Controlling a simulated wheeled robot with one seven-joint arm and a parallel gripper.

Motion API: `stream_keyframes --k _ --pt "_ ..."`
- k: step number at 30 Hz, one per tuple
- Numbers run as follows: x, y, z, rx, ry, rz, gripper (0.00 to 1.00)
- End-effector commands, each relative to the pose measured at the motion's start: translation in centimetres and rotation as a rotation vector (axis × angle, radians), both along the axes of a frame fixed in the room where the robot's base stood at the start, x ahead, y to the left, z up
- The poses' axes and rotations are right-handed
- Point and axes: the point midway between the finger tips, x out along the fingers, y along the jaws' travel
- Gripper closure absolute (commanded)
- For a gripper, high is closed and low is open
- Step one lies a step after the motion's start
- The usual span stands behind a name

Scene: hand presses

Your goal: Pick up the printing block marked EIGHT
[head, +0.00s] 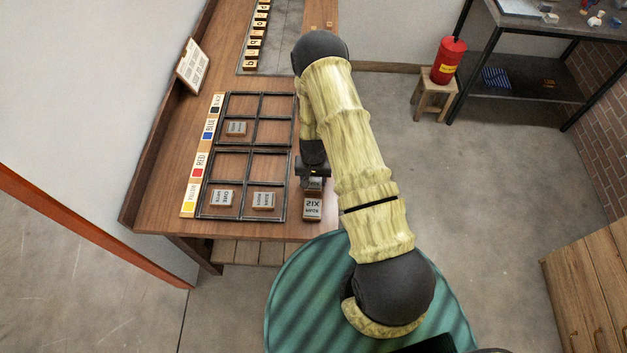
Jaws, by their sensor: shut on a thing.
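My gripper (313,172) points down over the bench, just right of the framed grid. It is shut on a small wood-and-grey printing block (313,185). The gripper hides most of that block, and its marking cannot be read. Just in front of it a printing block (313,207) with mirrored lettering that looks like SIX lies on the bench. I cannot make out a block that clearly reads EIGHT.
The dark frame (249,218) holds a block (236,128) in an upper compartment and two blocks, (222,197) and (264,200), in lower ones. A colour strip (200,160) lies left of it. Letter blocks (257,35) line a tray behind. A fire extinguisher (448,60) stands on a stool (434,95).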

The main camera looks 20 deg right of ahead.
Motion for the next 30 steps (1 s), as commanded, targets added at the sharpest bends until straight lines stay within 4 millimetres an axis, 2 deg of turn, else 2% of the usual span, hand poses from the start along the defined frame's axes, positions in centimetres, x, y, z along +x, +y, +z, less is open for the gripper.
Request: stream_keyframes --k 5,18,23,30 --pt "0.1 0.0 1.7 0.0 -0.004 0.001 0.74" --pt "0.2 0.0 8.3 -0.001 -0.005 0.0 0.74" --pt "0.0 0.0 9.3 0.0 -0.001 0.0 0.74" --pt "0.0 0.0 9.5 0.0 -0.001 0.0 0.74"
